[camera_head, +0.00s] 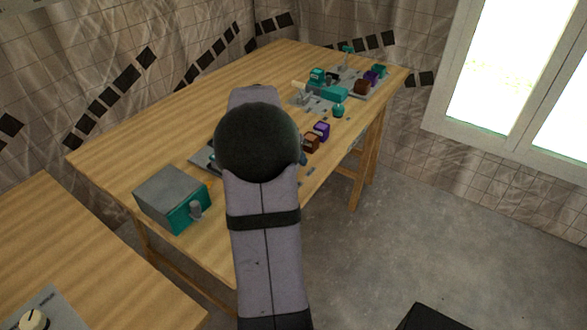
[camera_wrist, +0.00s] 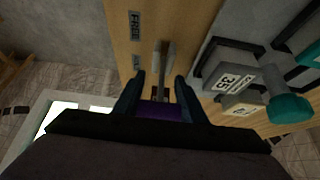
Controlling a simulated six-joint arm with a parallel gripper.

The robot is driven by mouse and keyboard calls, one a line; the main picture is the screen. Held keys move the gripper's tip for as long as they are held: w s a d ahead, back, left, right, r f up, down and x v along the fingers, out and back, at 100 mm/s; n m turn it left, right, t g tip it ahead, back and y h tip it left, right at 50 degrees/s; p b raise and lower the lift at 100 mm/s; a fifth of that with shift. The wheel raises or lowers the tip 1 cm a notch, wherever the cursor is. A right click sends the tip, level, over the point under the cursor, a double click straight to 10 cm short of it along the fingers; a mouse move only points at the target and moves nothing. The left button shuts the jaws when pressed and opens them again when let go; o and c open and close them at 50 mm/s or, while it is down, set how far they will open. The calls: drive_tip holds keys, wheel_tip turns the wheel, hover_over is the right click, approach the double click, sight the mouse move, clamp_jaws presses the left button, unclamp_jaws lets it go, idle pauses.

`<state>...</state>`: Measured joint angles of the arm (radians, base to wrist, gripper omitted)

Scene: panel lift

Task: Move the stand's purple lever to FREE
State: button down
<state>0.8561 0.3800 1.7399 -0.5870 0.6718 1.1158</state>
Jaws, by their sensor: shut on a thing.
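In the wrist view, the purple lever (camera_wrist: 160,112) lies between the two dark fingers of my gripper (camera_wrist: 156,90), which is shut on it. A grey metal bar (camera_wrist: 164,62) extends from the lever, away from the camera. A label reading FREE (camera_wrist: 134,24) is on the wood to the upper left of the bar. In the head view my own arm covers the middle of the table, hiding the gripper and the lever.
Grey blocks, one marked 35 (camera_wrist: 229,80), and a teal knob (camera_wrist: 290,108) are close to the right of my gripper. In the head view, a grey and teal box (camera_head: 172,197) stands left on the wooden table (camera_head: 130,150). Several small coloured objects stand at the far end.

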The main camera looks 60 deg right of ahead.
drive_tip(key=shift+a+f+h+b, duration=0.2)
drive_tip(key=shift+h+b, duration=0.45)
drive_tip(key=shift+b, duration=2.2)
drive_tip(key=shift+a+f+h+b, duration=0.1)
drive_tip(key=shift+a+h+b, duration=0.35)
drive_tip(key=shift+b, duration=2.35)
drive_tip(key=shift+a+f+h+b, duration=0.1)
drive_tip(key=shift+h+b, duration=0.7)
drive_tip(key=shift+b, duration=2.05)
drive_tip(key=shift+r+b, duration=0.15)
drive_tip(key=shift+b, duration=0.4)
drive_tip(key=h+b, duration=0.1)
drive_tip(key=b, duration=0.2)
drive_tip(key=shift+a+r, duration=0.1)
drive_tip(key=shift+r, duration=0.2)
drive_tip(key=c, duration=1.4)
unclamp_jaws()
drive_tip(key=v, duration=0.7)
drive_tip(key=shift+a+p, duration=0.25)
drive_tip(key=shift+p, duration=0.05)
